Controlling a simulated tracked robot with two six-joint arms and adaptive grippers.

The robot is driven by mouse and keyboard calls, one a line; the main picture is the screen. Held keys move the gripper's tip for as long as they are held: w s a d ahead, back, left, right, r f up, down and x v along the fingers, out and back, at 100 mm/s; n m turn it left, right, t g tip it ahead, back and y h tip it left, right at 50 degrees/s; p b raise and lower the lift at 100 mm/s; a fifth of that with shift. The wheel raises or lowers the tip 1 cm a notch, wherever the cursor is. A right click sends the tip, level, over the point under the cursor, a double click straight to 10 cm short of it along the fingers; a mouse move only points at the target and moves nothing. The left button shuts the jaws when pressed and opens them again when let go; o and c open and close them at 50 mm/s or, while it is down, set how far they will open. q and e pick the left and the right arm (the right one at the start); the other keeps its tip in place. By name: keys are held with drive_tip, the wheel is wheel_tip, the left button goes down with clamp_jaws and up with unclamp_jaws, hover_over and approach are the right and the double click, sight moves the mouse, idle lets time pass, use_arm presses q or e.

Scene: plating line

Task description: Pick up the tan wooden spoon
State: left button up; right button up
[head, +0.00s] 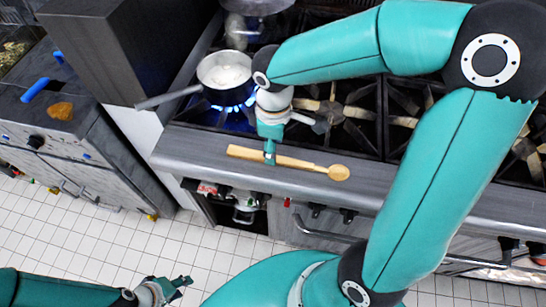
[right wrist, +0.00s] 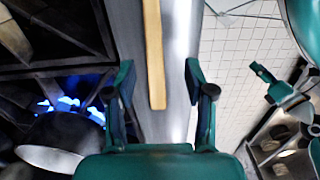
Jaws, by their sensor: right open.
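The tan wooden spoon (head: 300,164) lies on the steel front ledge of the stove, its bowl toward the right and its handle end toward the left. My right gripper (head: 269,156) is over the handle in the head view. In the right wrist view the spoon's handle (right wrist: 155,60) runs down between the two open fingers of the right gripper (right wrist: 158,85), with space on both sides. The spoon's bowl is outside the right wrist view. My left gripper (head: 178,286) is low at the left, over the tiled floor and far from the spoon; its finger opening is too small to tell.
A pot (head: 224,70) with pale contents sits on a lit burner with blue flame, its handle pointing left. The stove ledge (head: 400,196) is clear to the right of the spoon. A grey counter unit (head: 50,110) stands at the left. White tiled floor lies in front.

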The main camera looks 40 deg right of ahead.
sight(287, 163)
drive_tip(key=shift+w+d+f+p, duration=0.1)
drive_tip(key=shift+w+f+p, duration=0.15)
drive_tip(key=shift+f, duration=1.15)
drive_tip(key=shift+w+d+f+p, duration=0.1)
drive_tip(key=shift+f+p, duration=0.1)
drive_tip(key=shift+f, duration=1.15)
clamp_jaws()
